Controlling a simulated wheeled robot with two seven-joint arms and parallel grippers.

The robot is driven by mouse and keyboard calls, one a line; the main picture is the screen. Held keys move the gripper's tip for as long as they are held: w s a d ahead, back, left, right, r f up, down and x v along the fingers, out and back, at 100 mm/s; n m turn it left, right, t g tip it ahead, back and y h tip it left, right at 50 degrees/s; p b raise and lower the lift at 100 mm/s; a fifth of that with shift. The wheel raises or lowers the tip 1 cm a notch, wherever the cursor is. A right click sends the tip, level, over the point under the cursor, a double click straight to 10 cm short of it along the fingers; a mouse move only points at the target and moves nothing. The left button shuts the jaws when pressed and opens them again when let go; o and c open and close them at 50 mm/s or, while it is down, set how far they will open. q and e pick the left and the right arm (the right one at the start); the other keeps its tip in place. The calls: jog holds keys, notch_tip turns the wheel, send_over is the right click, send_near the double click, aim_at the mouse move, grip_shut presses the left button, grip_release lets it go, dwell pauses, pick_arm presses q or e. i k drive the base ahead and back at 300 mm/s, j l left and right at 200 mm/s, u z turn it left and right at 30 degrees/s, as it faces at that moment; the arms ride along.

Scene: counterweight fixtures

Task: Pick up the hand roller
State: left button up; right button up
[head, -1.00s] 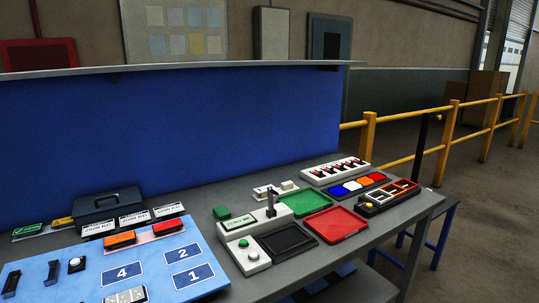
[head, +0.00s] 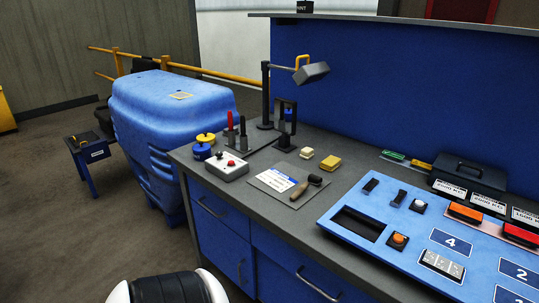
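The hand roller (head: 299,191), with a brown handle and a dark roller head, lies on a grey mat (head: 268,182) on the workbench. The mat is near the bench's front edge, and a white printed card (head: 278,181) lies on it beside the roller. Nothing holds the roller. Neither of my grippers is in view. A rounded white and black part at the bottom edge seems to be mine.
A light blue board (head: 395,225) fills the bench to the right. A large blue bin (head: 170,120) stands beyond the bench's left end.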

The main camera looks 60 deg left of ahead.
aim_at(313, 180)
jog(key=k+u, duration=0.15)
jog(key=u, duration=1.5)
